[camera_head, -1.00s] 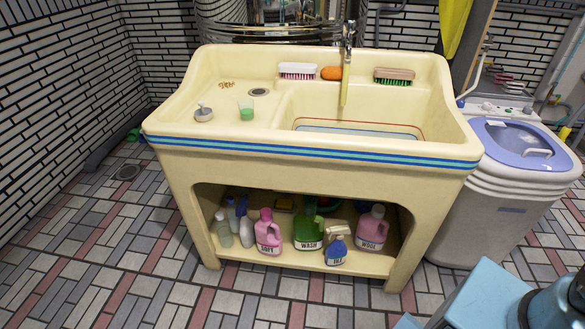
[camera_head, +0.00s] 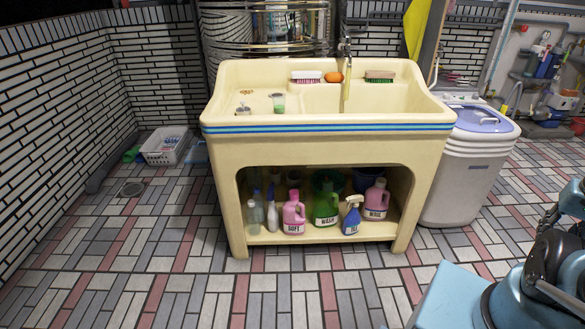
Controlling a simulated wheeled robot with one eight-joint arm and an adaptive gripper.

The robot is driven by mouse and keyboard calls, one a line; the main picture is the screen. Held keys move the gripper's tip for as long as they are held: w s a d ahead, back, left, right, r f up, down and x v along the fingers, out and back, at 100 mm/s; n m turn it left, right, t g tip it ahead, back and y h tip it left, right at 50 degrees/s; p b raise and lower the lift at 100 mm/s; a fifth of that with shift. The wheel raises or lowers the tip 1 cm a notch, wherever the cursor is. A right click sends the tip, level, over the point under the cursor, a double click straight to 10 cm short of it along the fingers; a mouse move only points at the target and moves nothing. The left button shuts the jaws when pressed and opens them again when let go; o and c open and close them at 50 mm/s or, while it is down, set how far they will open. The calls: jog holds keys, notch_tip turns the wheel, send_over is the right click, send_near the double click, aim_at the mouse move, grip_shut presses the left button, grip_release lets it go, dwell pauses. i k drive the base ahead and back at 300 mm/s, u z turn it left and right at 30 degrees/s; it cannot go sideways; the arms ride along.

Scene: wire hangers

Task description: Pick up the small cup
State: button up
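A small clear cup with green in it (camera_head: 278,102) stands upright on the left part of the cream sink top (camera_head: 330,139). It is right of a small round grey-white item (camera_head: 243,109). No gripper shows in the head view. Part of my blue body and dark arm links shows at the bottom right.
Two brushes (camera_head: 306,77) (camera_head: 380,76) and an orange item (camera_head: 333,77) lie on the sink's back ledge, near the tap (camera_head: 345,47). Several bottles (camera_head: 326,202) stand on the shelf below. A washing machine (camera_head: 470,165) is at right. A basket (camera_head: 165,147) sits at left. The tiled floor in front is clear.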

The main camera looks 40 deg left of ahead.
aim_at(279, 102)
jog(key=k, duration=1.15)
jog(key=u, duration=1.4)
jog(key=i, duration=0.5)
jog(key=z, duration=0.05)
